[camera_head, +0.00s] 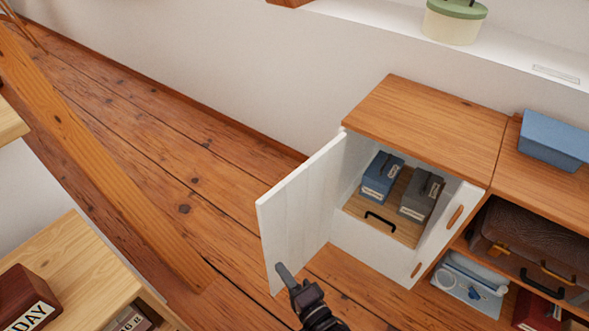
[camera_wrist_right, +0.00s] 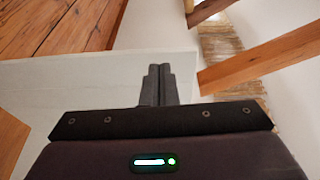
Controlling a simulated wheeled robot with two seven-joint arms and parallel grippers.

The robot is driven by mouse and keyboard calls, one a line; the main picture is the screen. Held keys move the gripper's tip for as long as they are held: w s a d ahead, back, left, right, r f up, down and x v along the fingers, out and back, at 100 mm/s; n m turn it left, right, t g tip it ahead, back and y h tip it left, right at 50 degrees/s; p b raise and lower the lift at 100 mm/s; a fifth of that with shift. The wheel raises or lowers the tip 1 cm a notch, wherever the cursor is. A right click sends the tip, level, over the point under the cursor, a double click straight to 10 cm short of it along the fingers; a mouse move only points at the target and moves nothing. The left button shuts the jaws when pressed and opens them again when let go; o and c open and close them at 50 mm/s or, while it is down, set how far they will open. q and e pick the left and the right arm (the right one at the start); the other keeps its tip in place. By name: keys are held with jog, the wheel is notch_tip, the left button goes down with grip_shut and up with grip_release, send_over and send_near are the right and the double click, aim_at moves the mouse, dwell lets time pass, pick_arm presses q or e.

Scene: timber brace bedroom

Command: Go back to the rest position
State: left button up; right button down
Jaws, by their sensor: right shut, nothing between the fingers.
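My right gripper (camera_head: 287,277) is at the bottom centre of the head view, in front of the lower part of the open white cabinet door (camera_head: 301,205). Its fingers are shut with nothing between them, and they also show in the right wrist view (camera_wrist_right: 157,84). A pale panel lies behind the fingers in that wrist view. I cannot tell whether the gripper touches the door. My left gripper is in neither view.
The cabinet (camera_head: 420,115) holds a blue box (camera_head: 382,178) and a grey box (camera_head: 421,196). A shelf with a brown suitcase (camera_head: 525,240) stands at right. A timber beam (camera_head: 100,160) crosses the left. Wooden floor (camera_head: 185,150) is clear between.

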jog(key=s+d+f+n+g+h+p, duration=0.1)
jog(key=s+d+f+n+g+h, duration=0.1)
jog(key=s+d+f, duration=0.35)
jog(key=s+d+f+n+g+h+p, duration=0.2)
jog(key=f+g, duration=0.1)
jog(key=f, duration=0.6)
jog(key=s+d+f+n+g+h+p, duration=0.1)
jog(key=s+d+f+n+g+h, duration=0.2)
jog(key=f, duration=0.5)
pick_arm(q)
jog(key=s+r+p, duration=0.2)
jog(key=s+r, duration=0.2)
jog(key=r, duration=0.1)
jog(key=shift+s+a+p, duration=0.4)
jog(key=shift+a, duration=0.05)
pick_arm(e)
jog(key=s+d+f+n+g+h, duration=0.1)
jog(key=s+d+f, duration=0.3)
jog(key=s+d, duration=0.4)
jog(key=s+d+f+n+g+h, duration=0.2)
jog(key=s+d+f+n+g, duration=0.2)
jog(key=s+d, duration=0.4)
jog(key=s+f, duration=0.1)
jog(key=s, duration=0.2)
jog(key=shift+s+d+n+h, duration=0.2)
jog(key=shift+s+n+h, duration=0.1)
